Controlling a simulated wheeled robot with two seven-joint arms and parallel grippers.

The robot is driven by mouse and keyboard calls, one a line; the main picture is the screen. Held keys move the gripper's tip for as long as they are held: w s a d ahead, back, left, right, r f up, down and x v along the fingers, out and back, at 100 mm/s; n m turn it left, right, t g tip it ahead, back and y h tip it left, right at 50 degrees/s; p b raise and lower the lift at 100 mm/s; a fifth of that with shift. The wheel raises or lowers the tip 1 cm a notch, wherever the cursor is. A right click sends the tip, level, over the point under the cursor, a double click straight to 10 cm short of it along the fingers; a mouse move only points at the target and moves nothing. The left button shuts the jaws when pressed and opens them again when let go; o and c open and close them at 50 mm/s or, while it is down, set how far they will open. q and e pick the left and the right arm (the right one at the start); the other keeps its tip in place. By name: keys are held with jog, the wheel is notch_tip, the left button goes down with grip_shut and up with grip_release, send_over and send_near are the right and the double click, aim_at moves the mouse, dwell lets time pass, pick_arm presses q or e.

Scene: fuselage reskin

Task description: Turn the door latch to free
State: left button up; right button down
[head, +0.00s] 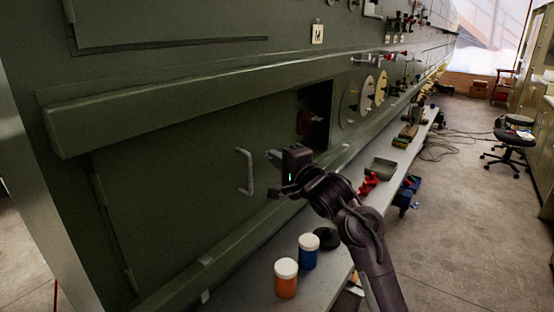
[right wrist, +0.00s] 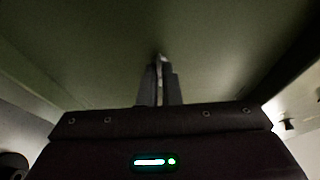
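The green door panel (head: 170,200) carries a pale D-shaped handle (head: 246,172) to the left of my right gripper (head: 273,158). The gripper is up against the panel, its fingers pointing left at it. In the right wrist view its two dark fingers (right wrist: 160,85) are close together, with a thin pale strip between them. This looks like the door latch (right wrist: 162,58), whose end shows just past the fingertips. The latch is mostly hidden by the fingers, and its angle cannot be told. My left gripper is not in view.
A dark opening with a reddish-brown part (head: 305,122) lies above the gripper. A grey bench (head: 330,265) below holds an orange jar (head: 286,280), a blue jar (head: 308,252), a black round item (head: 327,238) and a tray (head: 381,169). A stool (head: 514,138) stands on open floor at right.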

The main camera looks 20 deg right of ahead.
jog(key=shift+f, duration=0.1)
dwell(0.3)
jog(key=shift+w+d+f+n+y+b, duration=0.15)
jog(key=shift+n+y+b, duration=1.45)
jog(key=shift+n, duration=2.15)
jog(key=shift+d+f+n+y+b, duration=0.15)
jog(key=shift+n+y+b, duration=1.35)
jog(key=shift+n, duration=2.2)
jog(key=shift+w+f+n+y+b, duration=0.15)
jog(key=shift+n+y+b, duration=1.45)
jog(key=shift+n, duration=2.15)
jog(key=c, duration=1.6)
grip_release()
